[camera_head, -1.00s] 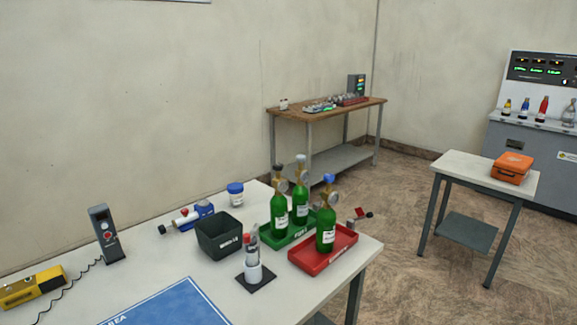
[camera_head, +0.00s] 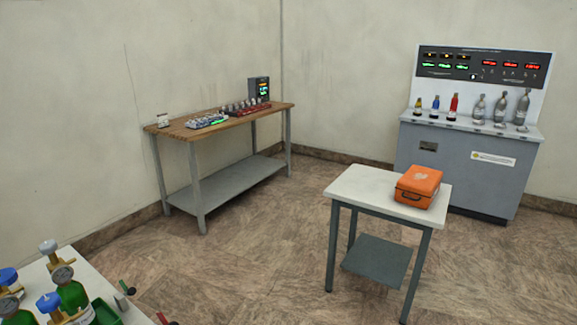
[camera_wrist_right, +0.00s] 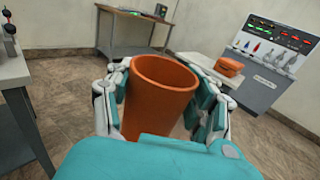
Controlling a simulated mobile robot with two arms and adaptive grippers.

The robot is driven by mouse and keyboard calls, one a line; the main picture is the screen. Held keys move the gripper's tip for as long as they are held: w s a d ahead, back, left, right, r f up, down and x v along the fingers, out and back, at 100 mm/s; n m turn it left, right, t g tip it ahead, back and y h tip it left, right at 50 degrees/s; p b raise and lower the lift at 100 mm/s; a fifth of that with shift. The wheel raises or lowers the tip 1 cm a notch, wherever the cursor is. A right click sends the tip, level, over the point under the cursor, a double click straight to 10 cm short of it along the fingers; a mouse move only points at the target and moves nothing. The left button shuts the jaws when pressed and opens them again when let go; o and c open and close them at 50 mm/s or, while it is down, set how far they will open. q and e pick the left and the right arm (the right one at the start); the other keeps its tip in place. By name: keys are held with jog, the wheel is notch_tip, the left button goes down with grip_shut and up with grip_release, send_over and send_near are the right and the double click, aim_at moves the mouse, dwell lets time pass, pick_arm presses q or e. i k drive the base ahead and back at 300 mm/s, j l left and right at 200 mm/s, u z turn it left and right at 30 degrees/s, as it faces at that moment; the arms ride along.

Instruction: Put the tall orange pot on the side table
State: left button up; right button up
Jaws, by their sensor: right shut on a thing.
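The tall orange pot (camera_wrist_right: 155,103) is upright between the fingers of my right gripper (camera_wrist_right: 165,105) in the right wrist view. The gripper is shut on it, one finger on each side, and the pot's open rim faces up. The side table (camera_head: 352,186) is a small white-topped table with grey legs, right of centre in the head view. It also shows in the right wrist view, beyond the pot (camera_wrist_right: 200,64). Neither gripper shows in the head view. My left gripper is in no view.
An orange case (camera_head: 418,187) sits on the right part of the side table, leaving its left part bare. A wooden workbench (camera_head: 185,130) stands at the back wall and a grey console (camera_head: 465,165) behind the table. Green bottles (camera_head: 72,295) stand on a white table at lower left.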

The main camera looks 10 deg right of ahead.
aim_at(389, 190)
jog(key=i+l+z, duration=0.15)
jog(key=i+l, duration=0.2)
jog(key=i+l+z, duration=0.15)
jog(key=i+l, duration=0.2)
jog(key=i, duration=0.15)
jog(key=i+l+z, duration=0.15)
jog(key=i, duration=0.3)
jog(key=i+l+z, duration=0.15)
jog(key=i+l, duration=0.2)
jog(key=i+j, duration=0.15)
jog(key=i, duration=0.3)
jog(key=i+j+z, duration=0.15)
jog(key=i, duration=0.3)
jog(key=i+j, duration=0.25)
jog(key=i, duration=0.2)
jog(key=i+j+z, duration=0.1)
jog(key=i, duration=0.35)
jog(key=j, duration=0.1)
